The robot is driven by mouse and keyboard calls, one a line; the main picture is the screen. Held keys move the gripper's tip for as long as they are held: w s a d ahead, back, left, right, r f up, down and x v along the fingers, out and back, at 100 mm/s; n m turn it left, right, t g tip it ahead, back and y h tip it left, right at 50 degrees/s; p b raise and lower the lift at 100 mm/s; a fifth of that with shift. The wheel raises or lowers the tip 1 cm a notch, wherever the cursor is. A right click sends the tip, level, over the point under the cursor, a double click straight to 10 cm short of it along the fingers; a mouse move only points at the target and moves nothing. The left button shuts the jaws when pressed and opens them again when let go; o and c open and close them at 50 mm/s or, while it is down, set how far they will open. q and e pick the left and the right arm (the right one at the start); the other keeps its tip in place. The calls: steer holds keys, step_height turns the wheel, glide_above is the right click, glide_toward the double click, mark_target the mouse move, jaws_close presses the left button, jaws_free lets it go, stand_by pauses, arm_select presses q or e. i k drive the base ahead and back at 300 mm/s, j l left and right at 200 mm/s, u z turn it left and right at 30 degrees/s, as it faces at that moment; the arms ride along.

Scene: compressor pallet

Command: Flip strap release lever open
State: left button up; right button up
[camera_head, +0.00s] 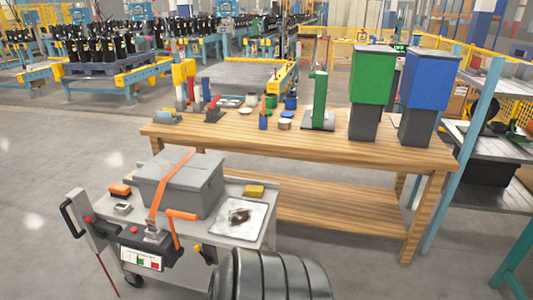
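A grey box (198,186) sits on a grey cart (232,232) at the lower left. An orange strap (172,170) runs over the box and down its front side. At the strap's lower end is a grey buckle piece (154,236) on the cart's front edge. Neither of my grippers shows in the head view, so nothing is seen touching the strap or the lever.
A black handle (72,212) sticks out at the cart's left. Behind stands a wooden workbench (330,146) with bins. The floor at left is clear.

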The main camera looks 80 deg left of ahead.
mark_target(198, 248)
steer(key=u, duration=3.35)
